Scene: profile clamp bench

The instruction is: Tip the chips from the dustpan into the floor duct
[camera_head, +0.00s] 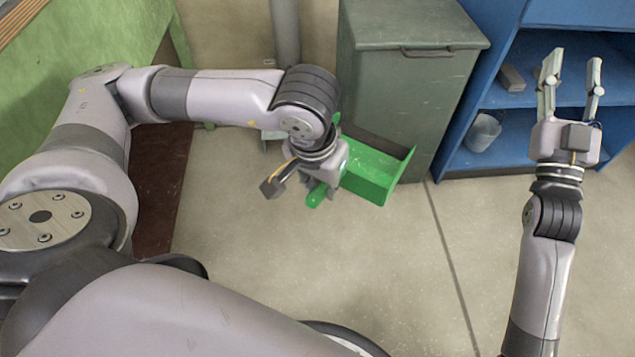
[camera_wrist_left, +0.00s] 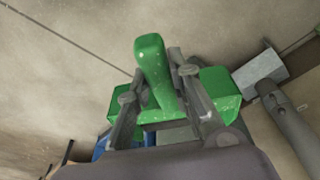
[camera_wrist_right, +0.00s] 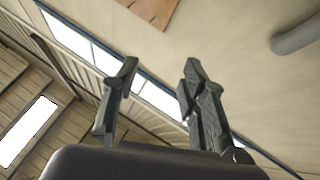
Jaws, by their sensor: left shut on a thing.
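The green dustpan (camera_head: 372,178) is in the air in front of the grey-green cabinet. Its tray opens toward the right in the head view, and I cannot make out chips in it. My left gripper (camera_head: 322,188) is shut on the dustpan's handle (camera_wrist_left: 152,72), with a finger on each side in the left wrist view. A grey duct pipe (camera_head: 285,30) comes down behind my left arm. Its box-shaped lower end (camera_wrist_left: 260,75) shows in the left wrist view, right of the dustpan. My right gripper (camera_head: 571,80) is open and empty, pointing up.
The grey-green cabinet (camera_head: 400,95) stands right behind the dustpan. A blue shelf unit (camera_head: 520,120) at the right holds a small bucket (camera_head: 482,132) and a block (camera_head: 511,78). A green bench (camera_head: 60,50) stands at the left. The floor (camera_head: 370,265) in front is clear.

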